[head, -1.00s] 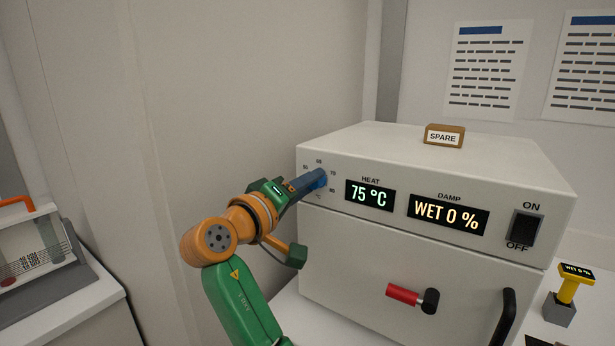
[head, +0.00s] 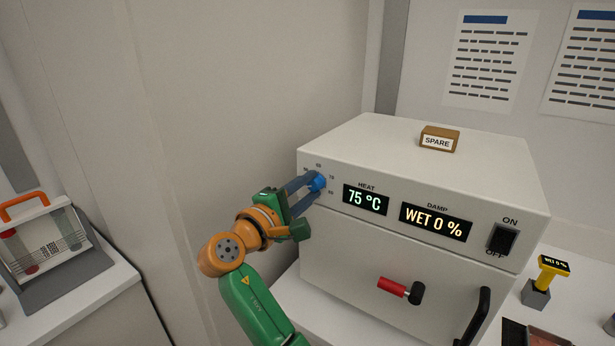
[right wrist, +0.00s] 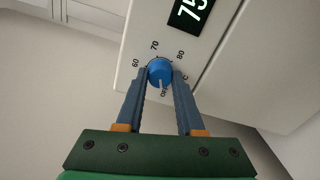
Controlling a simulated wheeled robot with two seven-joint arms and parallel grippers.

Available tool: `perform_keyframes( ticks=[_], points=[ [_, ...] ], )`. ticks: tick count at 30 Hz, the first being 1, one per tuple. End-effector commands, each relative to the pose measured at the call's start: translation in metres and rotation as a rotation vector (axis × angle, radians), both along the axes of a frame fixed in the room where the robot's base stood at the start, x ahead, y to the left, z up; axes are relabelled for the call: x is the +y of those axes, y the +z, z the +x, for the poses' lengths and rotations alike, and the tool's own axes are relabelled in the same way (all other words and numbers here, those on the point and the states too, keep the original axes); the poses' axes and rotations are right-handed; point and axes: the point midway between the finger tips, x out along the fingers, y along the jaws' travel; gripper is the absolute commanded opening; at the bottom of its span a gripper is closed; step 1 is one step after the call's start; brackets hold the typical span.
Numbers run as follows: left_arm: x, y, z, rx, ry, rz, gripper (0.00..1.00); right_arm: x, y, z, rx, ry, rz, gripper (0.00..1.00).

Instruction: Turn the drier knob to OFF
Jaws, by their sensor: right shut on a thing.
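The blue drier knob (head: 318,183) is on the upper left of the drier's front (head: 345,235); it also shows in the right wrist view (right wrist: 159,70). My right gripper (head: 311,184) has its blue fingers on both sides of the knob and is shut on it. In the right wrist view a white mark on the knob points down, towards the partly hidden OFF label (right wrist: 164,93). Marks 60, 70 and 80 show around the knob. The HEAT display (head: 365,199) reads 75 °C. My left gripper is not in view.
The DAMP display (head: 435,221) reads WET 0 %. An ON/OFF switch (head: 502,239), a red handle (head: 391,287) and a black handle (head: 473,317) are on the drier. A SPARE block (head: 439,140) sits on top. A rack (head: 45,243) stands at left.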

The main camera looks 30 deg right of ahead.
Motion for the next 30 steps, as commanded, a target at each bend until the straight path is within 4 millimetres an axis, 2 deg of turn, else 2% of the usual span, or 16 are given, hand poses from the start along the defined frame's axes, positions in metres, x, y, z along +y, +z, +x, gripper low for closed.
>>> perform_keyframes(
  ticks=[6, 23, 24, 27, 30],
  points=[
    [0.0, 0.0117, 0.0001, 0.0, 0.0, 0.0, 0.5, -0.0002, 0.0008, -0.0003, 0.067, -0.001, -0.026, 0.0],
    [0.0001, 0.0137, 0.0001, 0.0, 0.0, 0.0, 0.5, 0.0, -0.0011, -0.0001, 0.095, 0.0, -0.038, 0.0],
    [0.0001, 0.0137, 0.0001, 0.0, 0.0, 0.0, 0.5, 0.0, -0.0011, -0.0001, 0.095, 0.0, -0.038, 0.39],
    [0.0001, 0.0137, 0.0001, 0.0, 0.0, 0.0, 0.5, 0.0, -0.0009, 0.0, 0.094, 0.0, -0.038, 0.66],
    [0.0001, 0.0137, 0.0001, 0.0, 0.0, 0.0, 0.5, 0.0, -0.0006, 0.0, 0.092, 0.0, -0.038, 0.67]
  ],
)
